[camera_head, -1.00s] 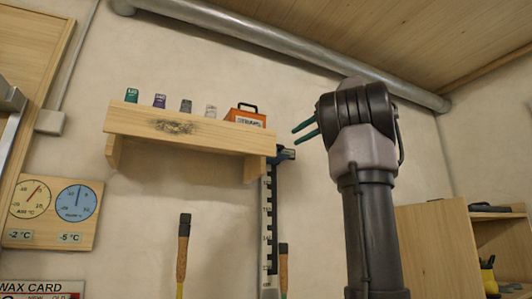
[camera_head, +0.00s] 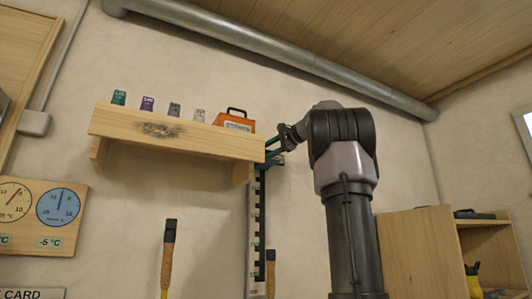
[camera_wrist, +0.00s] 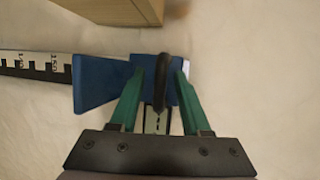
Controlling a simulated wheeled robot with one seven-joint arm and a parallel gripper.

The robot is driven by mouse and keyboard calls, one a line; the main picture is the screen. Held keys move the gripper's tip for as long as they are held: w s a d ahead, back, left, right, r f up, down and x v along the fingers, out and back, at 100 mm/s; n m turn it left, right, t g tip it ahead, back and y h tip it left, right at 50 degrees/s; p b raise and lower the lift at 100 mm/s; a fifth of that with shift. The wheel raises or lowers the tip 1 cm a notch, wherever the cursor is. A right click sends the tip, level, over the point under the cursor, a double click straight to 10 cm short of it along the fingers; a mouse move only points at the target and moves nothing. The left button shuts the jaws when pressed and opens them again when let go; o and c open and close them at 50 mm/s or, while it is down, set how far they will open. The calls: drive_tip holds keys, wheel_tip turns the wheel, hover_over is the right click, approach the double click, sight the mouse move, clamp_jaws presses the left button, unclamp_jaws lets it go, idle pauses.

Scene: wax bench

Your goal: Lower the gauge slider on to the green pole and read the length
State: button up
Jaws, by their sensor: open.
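A wooden shelf (camera_head: 175,135) holds several small wax blocks and an orange box (camera_head: 235,122), close left of my gripper. Another pole with a yellow shaft (camera_head: 168,258) stands left. A wooden cabinet (camera_head: 420,250) is at the right. A pipe (camera_head: 270,60) runs above.

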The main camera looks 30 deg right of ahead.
clamp_jaws()
drive_tip(key=shift+f, duration=0.1)
